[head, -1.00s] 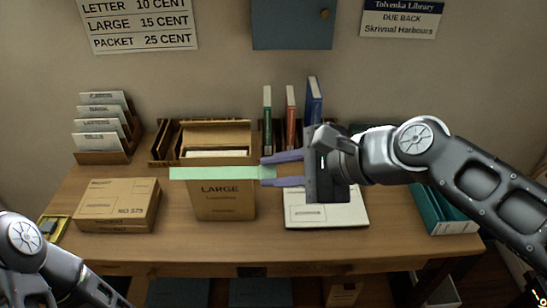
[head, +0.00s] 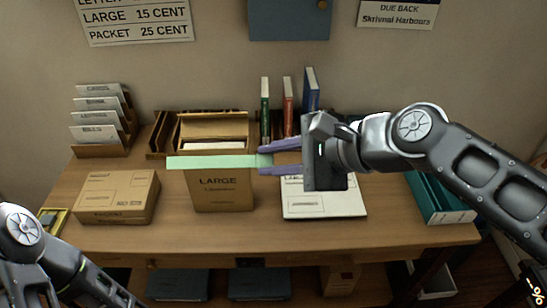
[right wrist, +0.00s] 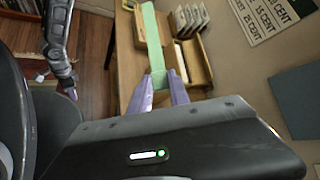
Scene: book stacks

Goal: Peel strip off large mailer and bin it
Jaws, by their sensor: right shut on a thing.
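A long pale green strip (head: 210,162) is held level at its right end by my right gripper (head: 265,160). The purple fingers are shut on it. In the head view the strip crosses in front of the upper edge of a brown box marked LARGE (head: 222,196); I cannot tell whether they touch. In the right wrist view the strip (right wrist: 151,40) runs out from between the fingertips (right wrist: 162,82). A flat white mailer (head: 325,207) lies on the desk below my right gripper, partly hidden by it.
A brown parcel (head: 115,197) and a rack of envelopes (head: 100,150) stand on the left of the desk (head: 270,236). Upright books (head: 288,105) stand at the back, a teal tray (head: 440,205) at the right. A pale bin (head: 436,282) is partly visible below the desk's right end.

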